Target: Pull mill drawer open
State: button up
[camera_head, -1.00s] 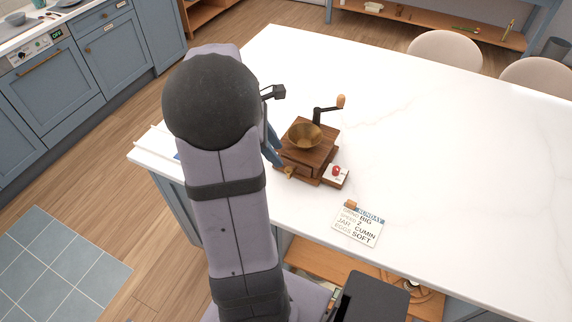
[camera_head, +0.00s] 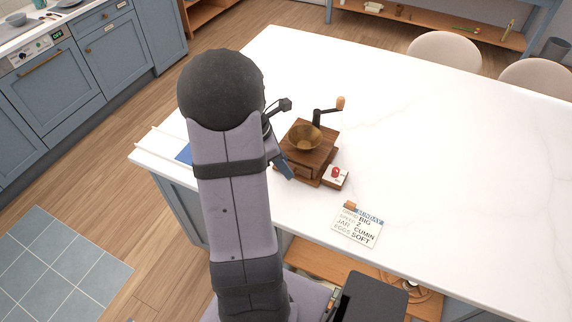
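The mill (camera_head: 318,158) is a brown wooden box with a brass bowl (camera_head: 306,137) on top and a dark crank with a wooden knob (camera_head: 340,103). It stands upright on the white island top. My gripper (camera_head: 286,169) is at the mill's left side, low down near that face. My arm hides most of it. I cannot tell whether its fingers are open or shut, or whether they touch the mill.
A note card (camera_head: 358,224) lies nearer the front edge. A blue flat thing (camera_head: 184,154) shows left of my arm. The white worktop (camera_head: 450,170) to the right is clear.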

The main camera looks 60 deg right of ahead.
jog(key=shift+x, duration=1.05)
grip_shut()
jog(key=a, duration=0.7)
jog(key=shift+w+a, duration=0.25)
grip_release()
jog(key=shift+r, duration=0.15)
jog(key=v, duration=0.7)
